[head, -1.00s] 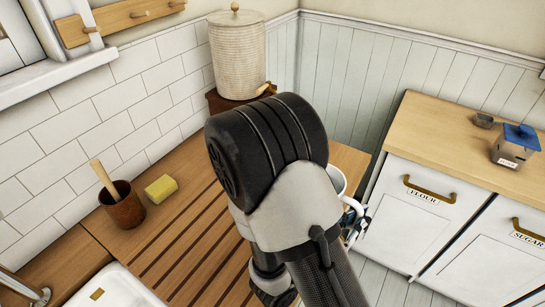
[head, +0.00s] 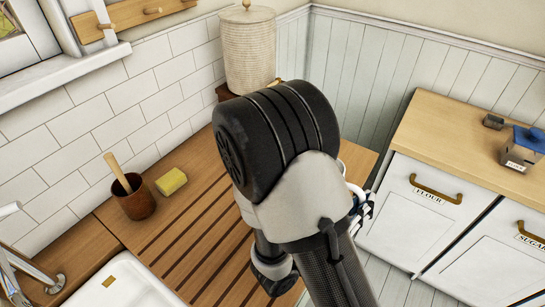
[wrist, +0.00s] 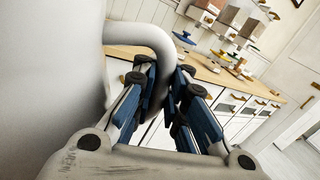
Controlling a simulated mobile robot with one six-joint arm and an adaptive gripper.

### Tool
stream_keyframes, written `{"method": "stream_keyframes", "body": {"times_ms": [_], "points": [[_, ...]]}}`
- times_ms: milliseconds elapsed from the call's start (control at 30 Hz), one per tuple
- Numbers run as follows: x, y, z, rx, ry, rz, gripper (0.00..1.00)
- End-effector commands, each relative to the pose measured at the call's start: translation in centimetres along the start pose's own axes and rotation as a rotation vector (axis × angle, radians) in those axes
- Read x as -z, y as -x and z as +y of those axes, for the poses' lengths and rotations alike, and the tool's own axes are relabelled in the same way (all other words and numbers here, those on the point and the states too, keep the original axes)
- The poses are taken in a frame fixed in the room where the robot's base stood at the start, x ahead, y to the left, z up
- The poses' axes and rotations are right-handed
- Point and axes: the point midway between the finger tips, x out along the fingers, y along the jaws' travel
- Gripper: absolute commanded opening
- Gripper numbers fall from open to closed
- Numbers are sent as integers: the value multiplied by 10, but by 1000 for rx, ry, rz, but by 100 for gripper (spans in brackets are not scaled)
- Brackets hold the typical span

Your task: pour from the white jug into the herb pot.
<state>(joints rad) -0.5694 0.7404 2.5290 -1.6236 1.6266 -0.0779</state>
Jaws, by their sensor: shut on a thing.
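The white jug (wrist: 50,80) fills the left of the wrist view, very close. Its curved handle (wrist: 150,36) comes down between the fingers of my gripper (wrist: 164,85), which is shut on it. In the head view my arm hides almost all of the jug and most of the gripper; only a little of the gripper (head: 362,205) shows at the arm's right edge. The jug's opening and contents cannot be seen. I cannot make out a herb pot in either view.
A brown pot (head: 134,203) with a wooden stick and a yellow sponge (head: 172,181) stand on the slatted wooden counter (head: 190,225). A ribbed canister (head: 250,55) is in the corner. A sink (head: 120,288) is front left. White cupboards (head: 420,225) with a wooden top stand right.

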Motion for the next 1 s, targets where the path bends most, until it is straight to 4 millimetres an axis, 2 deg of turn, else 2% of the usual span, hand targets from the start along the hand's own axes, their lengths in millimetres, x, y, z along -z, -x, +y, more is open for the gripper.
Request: {"method": "stream_keyframes", "body": {"times_ms": [33,567,833,1000], "points": [[-8,0,1,1,17,-10,0],[-48,5,20,3,273,-75,0],[-81,9,33,3,404,-109,0],[-85,11,41,4,489,-130,0]]}}
